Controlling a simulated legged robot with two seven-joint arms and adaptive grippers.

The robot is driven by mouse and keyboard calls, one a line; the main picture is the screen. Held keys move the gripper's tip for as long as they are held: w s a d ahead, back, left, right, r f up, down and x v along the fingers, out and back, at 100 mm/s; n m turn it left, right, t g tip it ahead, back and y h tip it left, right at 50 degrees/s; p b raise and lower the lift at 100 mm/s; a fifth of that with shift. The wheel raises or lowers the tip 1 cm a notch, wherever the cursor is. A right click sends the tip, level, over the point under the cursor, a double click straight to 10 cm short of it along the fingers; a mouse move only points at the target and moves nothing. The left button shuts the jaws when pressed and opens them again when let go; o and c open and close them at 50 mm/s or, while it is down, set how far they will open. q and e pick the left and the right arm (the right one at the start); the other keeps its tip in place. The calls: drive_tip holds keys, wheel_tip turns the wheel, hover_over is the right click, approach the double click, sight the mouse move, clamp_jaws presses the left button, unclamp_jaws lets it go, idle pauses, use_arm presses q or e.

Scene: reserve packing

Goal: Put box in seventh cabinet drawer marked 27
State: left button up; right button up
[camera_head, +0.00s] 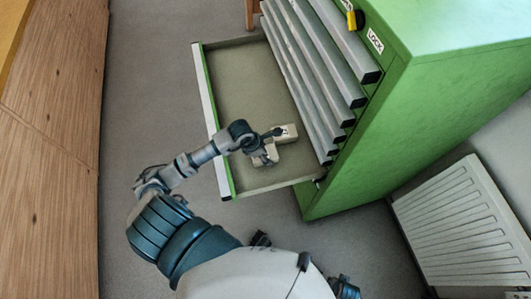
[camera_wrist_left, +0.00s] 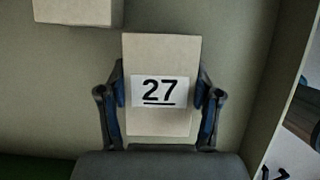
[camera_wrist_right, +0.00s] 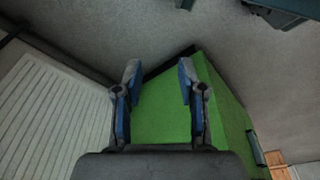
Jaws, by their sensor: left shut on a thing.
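A pale box with a white label reading 27 (camera_wrist_left: 161,115) is between the fingers of my left gripper (camera_wrist_left: 160,100), which is shut on it. Pale box surfaces (camera_head: 288,132) show beside the fingers there. I cannot tell whether the held box touches the drawer floor. My right gripper (camera_wrist_right: 158,85) is open and empty, with green cabinet surface behind it.
Another pale box (camera_wrist_left: 78,8) lies in the drawer, apart from the held one. Several drawers above stand slightly out. A white radiator (camera_head: 465,225) is at right, wooden panels (camera_head: 45,150) at left.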

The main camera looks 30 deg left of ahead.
use_arm(q)
drive_tip(key=o, duration=1.2)
drive_tip(key=shift+d, duration=0.1)
use_arm(e)
drive_tip(key=shift+d, duration=0.15)
use_arm(q)
drive_tip(key=shift+a+r, duration=0.25)
drive_tip(key=shift+r, duration=0.05)
drive_tip(key=p+v, duration=0.1)
drive_tip(key=v, duration=1)
drive_tip(key=shift+r, duration=0.2)
use_arm(e)
drive_tip(key=f, duration=0.1)
drive_tip(key=s+f, duration=0.1)
drive_tip(key=f, duration=0.1)
use_arm(q)
drive_tip(key=shift+s+d, duration=0.1)
use_arm(e)
drive_tip(key=shift+s, duration=0.1)
